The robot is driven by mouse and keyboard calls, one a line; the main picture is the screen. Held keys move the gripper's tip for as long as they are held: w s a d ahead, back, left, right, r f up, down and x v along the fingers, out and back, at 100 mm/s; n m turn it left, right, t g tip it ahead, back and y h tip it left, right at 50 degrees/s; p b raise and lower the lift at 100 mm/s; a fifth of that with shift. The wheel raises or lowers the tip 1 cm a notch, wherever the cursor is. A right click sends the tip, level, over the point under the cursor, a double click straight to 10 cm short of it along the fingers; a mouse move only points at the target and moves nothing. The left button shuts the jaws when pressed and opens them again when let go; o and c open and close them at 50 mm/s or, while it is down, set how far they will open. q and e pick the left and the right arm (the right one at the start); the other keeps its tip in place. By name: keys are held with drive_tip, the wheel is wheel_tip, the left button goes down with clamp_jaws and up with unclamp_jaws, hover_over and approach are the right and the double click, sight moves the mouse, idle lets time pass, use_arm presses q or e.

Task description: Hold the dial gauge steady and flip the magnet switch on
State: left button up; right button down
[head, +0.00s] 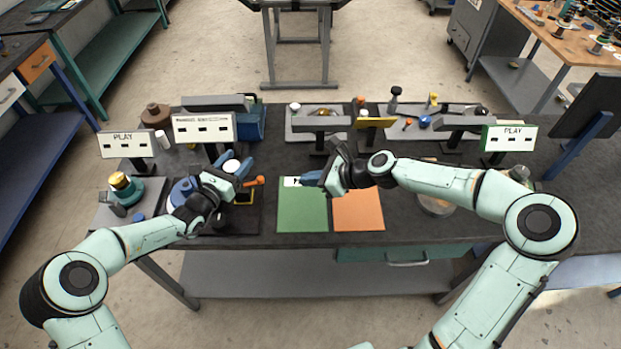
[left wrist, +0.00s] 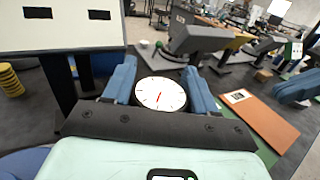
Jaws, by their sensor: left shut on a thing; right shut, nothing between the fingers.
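The dial gauge (left wrist: 160,92) has a round white face with a red needle. It sits between the two blue fingers of my left gripper (left wrist: 158,84), which is shut on it. In the head view my left gripper (head: 234,167) is at the left part of the bench, and the gauge shows as a small white round between its fingers. An orange lever (head: 254,181), which looks like the magnet switch, sticks out just right of that gripper. My right gripper (head: 309,179) is shut and empty above the green mat, to the right of the lever and apart from it. The gauge's base is mostly hidden.
A green mat (head: 302,213) and an orange mat (head: 358,212) lie at the bench's front middle. Signs on stands, one reading PLAY (head: 127,143), rise behind and left of my left gripper. Grey plates with small parts (head: 318,136) stand behind.

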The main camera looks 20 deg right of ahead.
use_arm(q)
drive_tip(key=shift+a, duration=0.15)
drive_tip(key=o, duration=1.4)
